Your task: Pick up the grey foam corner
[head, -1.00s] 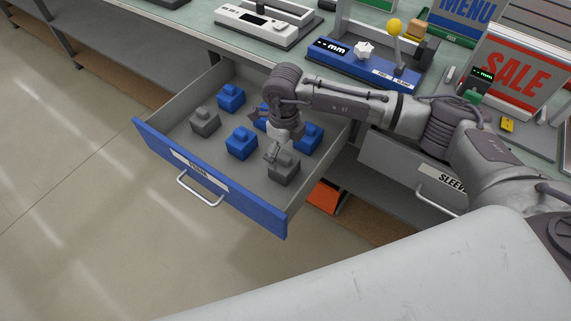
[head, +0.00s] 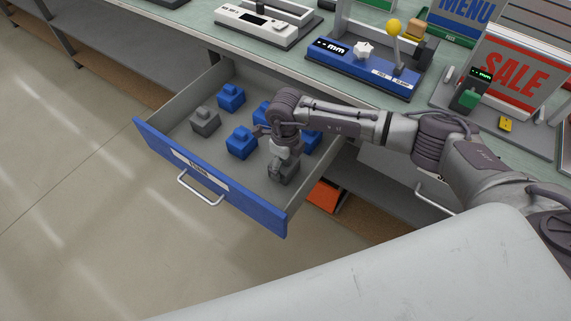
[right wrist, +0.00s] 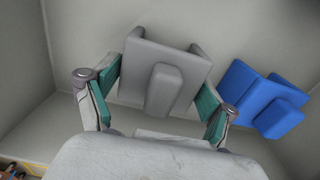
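Two grey foam corners lie in the open blue-fronted drawer (head: 240,192). The nearer one (head: 288,175) is near the drawer's right wall, partly hidden by my right gripper (head: 283,160). The other (head: 205,121) lies at the left side of the drawer. In the right wrist view, the nearer grey foam corner (right wrist: 166,82) lies between the two teal-padded fingers of my right gripper (right wrist: 160,88). The fingers are spread wide, one at each side of it; whether the pads touch it I cannot tell. My left gripper is out of view.
Several blue foam corners (head: 240,143) share the drawer; one (right wrist: 264,98) lies close to the right finger. The drawer walls stand around them. Above is the counter with a blue mm device (head: 360,68) and a SALE sign (head: 515,68). Floor at left is clear.

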